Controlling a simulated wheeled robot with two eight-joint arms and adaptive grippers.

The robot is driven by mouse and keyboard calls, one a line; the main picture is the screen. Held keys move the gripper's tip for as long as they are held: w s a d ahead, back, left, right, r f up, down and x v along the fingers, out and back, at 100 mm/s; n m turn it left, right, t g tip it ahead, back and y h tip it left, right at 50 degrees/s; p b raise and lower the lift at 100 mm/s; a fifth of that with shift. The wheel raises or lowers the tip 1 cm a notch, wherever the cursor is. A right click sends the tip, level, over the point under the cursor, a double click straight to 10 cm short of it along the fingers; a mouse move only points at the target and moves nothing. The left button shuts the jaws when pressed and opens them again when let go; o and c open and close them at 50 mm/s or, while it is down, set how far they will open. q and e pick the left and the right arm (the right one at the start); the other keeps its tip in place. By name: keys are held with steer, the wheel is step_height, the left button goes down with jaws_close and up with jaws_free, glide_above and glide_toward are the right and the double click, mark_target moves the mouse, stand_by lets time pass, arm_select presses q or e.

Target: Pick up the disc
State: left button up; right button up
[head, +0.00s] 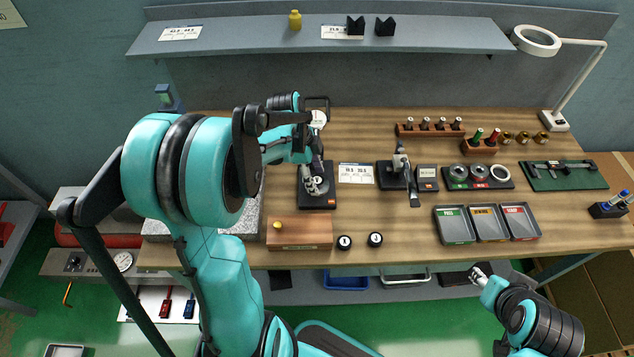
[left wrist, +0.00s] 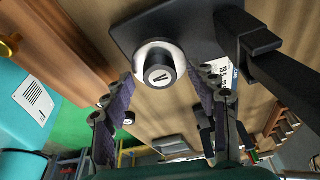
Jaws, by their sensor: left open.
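Two black round pieces with white labels (head: 344,241) (head: 375,239) stand at the table's front. My right gripper (head: 481,272) is low, off the front edge; its jaws are too small to read.
The stand's dark upright (left wrist: 268,65) rises close beside the right finger. A wooden block (head: 299,234) lies in front of the stand. A second black stand (head: 407,177), a black tray of rings (head: 477,177) and three sorting trays (head: 487,224) are to the right.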

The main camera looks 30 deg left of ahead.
mark_target(317, 181)
arm_select(q)
jaws_close()
steer(key=shift+r, duration=0.15)
steer(key=shift+r, duration=0.3)
steer(key=r, duration=0.1)
steer(key=r+p, duration=0.2)
steer(key=r, duration=0.1)
steer(key=shift+s+d, duration=0.1)
steer(key=shift+d, duration=0.2)
steer(key=s+d+r+p, duration=0.2)
steer(key=d+r, duration=0.4)
steer(key=d, duration=0.4)
steer(key=shift+s+d+p, duration=0.3)
steer(key=shift+s+d, duration=0.05)
steer(key=shift+s, duration=0.25)
